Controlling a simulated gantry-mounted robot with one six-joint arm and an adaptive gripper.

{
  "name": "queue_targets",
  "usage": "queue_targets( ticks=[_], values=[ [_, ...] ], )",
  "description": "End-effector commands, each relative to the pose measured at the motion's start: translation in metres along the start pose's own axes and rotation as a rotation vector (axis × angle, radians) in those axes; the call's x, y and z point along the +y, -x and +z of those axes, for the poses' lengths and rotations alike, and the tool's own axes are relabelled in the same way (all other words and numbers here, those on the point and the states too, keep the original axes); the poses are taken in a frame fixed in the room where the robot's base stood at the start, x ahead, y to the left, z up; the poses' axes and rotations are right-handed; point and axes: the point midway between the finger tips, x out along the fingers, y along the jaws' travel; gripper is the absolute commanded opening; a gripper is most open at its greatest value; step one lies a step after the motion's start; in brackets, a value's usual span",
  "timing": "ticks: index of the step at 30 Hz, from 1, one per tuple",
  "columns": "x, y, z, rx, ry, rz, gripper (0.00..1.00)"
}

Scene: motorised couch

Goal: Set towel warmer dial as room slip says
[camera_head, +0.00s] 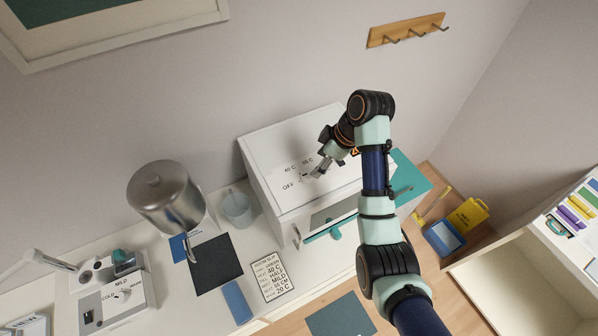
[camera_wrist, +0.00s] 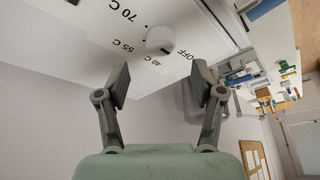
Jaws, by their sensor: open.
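The towel warmer (camera_head: 262,150) is a white box on the counter with a printed panel on top. In the wrist view its dial (camera_wrist: 159,39) is a round white knob, ringed by OFF, 40 C, 55 C and 70 C. In the head view my gripper (camera_head: 316,170) is over the panel and partly hides the dial area. The room slip (camera_head: 272,277) lies on the counter; 40 C, HALF, MILD, 55 CM and 20 C are readable, their row labels small and unclear.
Left of the warmer are a clear cup (camera_head: 237,208), a metal canister with a spout (camera_head: 165,195), a dark mat (camera_head: 216,265) and a blue cloth (camera_head: 237,301). A dispenser marked COLD and MILD (camera_head: 118,305) stands further left.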

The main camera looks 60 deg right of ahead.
Motion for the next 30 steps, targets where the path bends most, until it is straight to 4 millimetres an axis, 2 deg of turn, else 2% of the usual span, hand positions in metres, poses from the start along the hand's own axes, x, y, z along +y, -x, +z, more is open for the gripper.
queue_targets(
  ticks=[1,3,10,15,21,30],
  values=[
    [0.0,-0.016,0.003,0.0,0.001,-0.001,0.68],
    [-0.001,-0.029,0.004,0.0,0.001,0.0,0.68],
    [-0.001,-0.059,-0.001,-0.001,-0.001,-0.002,0.68],
    [-0.001,-0.07,-0.001,-0.001,-0.001,0.001,0.68],
    [-0.001,-0.07,0.0,0.0,0.0,0.002,0.68],
    [-0.001,-0.07,0.0,0.0,0.0,0.001,0.18]
  ],
)
